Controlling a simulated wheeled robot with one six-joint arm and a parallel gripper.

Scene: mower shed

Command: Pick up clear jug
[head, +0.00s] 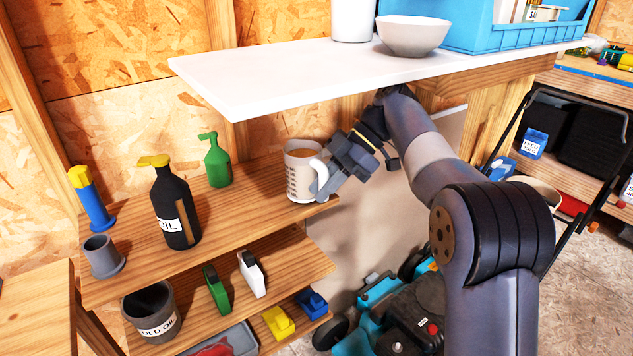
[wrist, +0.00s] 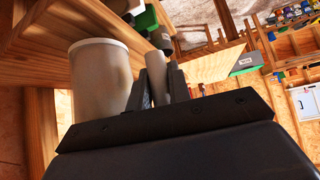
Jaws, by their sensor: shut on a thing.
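The clear jug (head: 300,180) has measuring marks on its side and a looped handle on its right. It is upright at the right end of the upper wooden shelf; I cannot tell whether its base touches the board. My gripper (head: 322,180) reaches in from the right and is shut on the jug's handle. In the wrist view the jug (wrist: 100,80) fills the left, and its handle (wrist: 156,72) is between the fingers of my gripper (wrist: 162,88). The fingertips are partly hidden by the handle.
On the same shelf (head: 130,240) stand a black oil bottle (head: 175,210), a green bottle (head: 217,162), a blue and yellow tube (head: 90,198) and a grey cup (head: 102,254). A white shelf (head: 300,82) overhangs my arm. A mower (head: 400,310) stands below.

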